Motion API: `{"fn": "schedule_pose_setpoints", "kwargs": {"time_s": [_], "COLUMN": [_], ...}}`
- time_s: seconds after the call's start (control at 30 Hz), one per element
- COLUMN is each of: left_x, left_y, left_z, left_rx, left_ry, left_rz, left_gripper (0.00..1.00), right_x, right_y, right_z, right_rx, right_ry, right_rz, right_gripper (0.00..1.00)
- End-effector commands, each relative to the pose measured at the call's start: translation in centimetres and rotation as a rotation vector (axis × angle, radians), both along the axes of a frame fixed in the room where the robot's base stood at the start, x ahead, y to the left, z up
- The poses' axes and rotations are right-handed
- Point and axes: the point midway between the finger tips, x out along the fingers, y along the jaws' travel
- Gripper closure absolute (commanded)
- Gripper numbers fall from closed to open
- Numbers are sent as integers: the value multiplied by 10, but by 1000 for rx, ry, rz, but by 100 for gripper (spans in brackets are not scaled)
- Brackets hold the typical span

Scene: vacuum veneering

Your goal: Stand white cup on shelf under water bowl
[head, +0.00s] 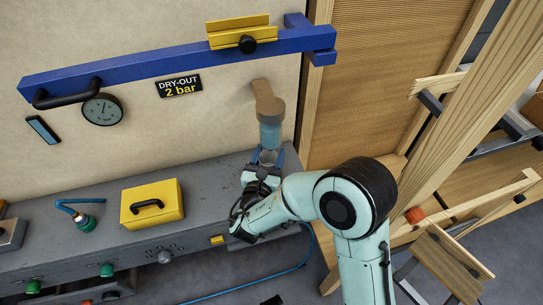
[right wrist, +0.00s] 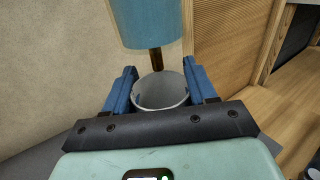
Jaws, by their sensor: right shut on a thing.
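The white cup (right wrist: 160,92), greyish here, is upright or nearly so between the two blue fingers of my right gripper (right wrist: 160,85), which is shut on it. Its open rim faces the wrist camera. In the head view the cup (head: 267,158) shows small between the fingers of my right gripper (head: 271,154). The water bowl (head: 270,131), a blue cylinder below a brown wall bracket, is just above the cup; its lower part also shows in the wrist view (right wrist: 148,22), with a brown stem beneath. I cannot make out the shelf. My left gripper is out of view.
A grey bench (head: 100,215) runs along the wall, with a yellow box (head: 152,204) and a green-ended blue hose (head: 85,221) on it. A blue wall bar (head: 170,66) crosses above. Wooden frames (head: 455,130) stand on the right.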

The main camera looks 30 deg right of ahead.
Motion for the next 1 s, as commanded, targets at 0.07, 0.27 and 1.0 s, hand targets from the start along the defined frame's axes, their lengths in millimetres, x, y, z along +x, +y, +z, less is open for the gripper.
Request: {"fn": "schedule_pose_setpoints", "kwargs": {"time_s": [0.07, 0.27, 1.0], "left_x": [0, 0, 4], "left_y": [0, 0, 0], "left_z": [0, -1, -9], "left_rx": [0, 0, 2], "left_ry": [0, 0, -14], "left_rz": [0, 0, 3], "left_gripper": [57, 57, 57], "right_x": [10, 18, 18], "right_y": [-9, -17, -16], "right_z": [0, -4, -39], "right_rx": [0, -1, 1], "right_ry": [-1, 2, 1], "right_rz": [-2, 1, 1], "right_gripper": [78, 78, 18]}}
